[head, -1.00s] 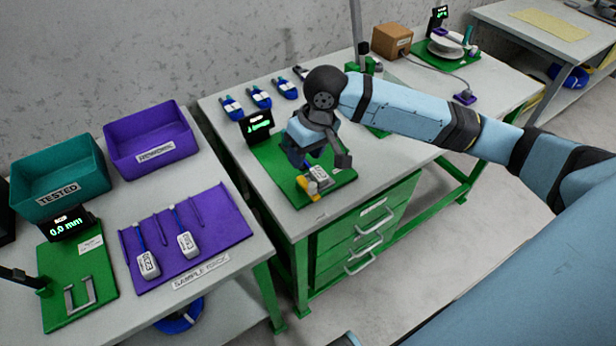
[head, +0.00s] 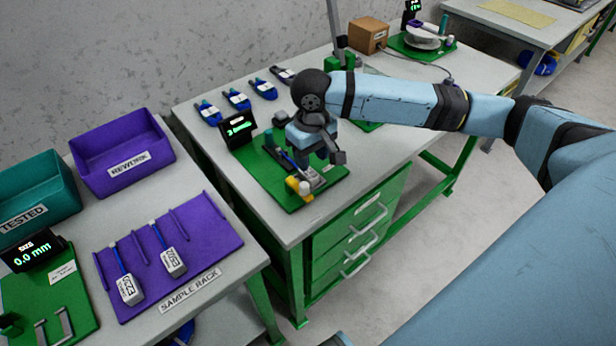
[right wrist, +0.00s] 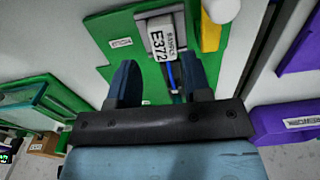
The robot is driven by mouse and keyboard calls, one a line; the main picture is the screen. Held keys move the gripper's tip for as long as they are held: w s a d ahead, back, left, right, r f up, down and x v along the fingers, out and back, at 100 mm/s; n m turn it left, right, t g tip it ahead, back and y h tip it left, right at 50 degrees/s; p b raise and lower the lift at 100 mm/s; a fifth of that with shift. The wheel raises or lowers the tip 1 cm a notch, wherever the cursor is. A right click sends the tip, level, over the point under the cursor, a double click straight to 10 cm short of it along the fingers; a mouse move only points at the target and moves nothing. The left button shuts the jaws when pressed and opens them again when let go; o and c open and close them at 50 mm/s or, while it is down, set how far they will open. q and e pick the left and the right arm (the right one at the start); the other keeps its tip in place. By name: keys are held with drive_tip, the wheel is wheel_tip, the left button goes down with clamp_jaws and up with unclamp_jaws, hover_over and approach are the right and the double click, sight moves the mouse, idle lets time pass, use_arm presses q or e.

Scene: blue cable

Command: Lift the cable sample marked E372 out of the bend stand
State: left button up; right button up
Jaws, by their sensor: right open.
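The cable sample E372 (right wrist: 160,38) has a white label block with a blue cable and sits on the green bend stand (right wrist: 125,22). In the head view, its light block (head: 313,178) lies by the yellow part on the stand (head: 272,183), partly hidden by my right gripper (head: 324,156). In the right wrist view, my right gripper (right wrist: 158,70) is open, its dark fingers apart. The blue cable shows between them, nearer the right finger, and the label block lies beyond. No contact is visible. My left gripper is not in view.
A small display (head: 238,128) stands at the stand's back edge. Several blue tools (head: 237,100) lie behind it. On the left bench are the purple sample rack (head: 205,235) with two samples, a rework bin (head: 122,160) and a tested bin (head: 40,190).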

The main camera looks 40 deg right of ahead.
sight(310, 173)
wheel_tip(310, 173, down, 5)
drive_tip(key=shift+a+r+b, duration=0.1)
drive_tip(key=shift+a+b, duration=0.05)
drive_tip(key=shift+b, duration=0.55)
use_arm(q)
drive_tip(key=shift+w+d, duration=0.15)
use_arm(e)
drive_tip(key=c, duration=0.8)
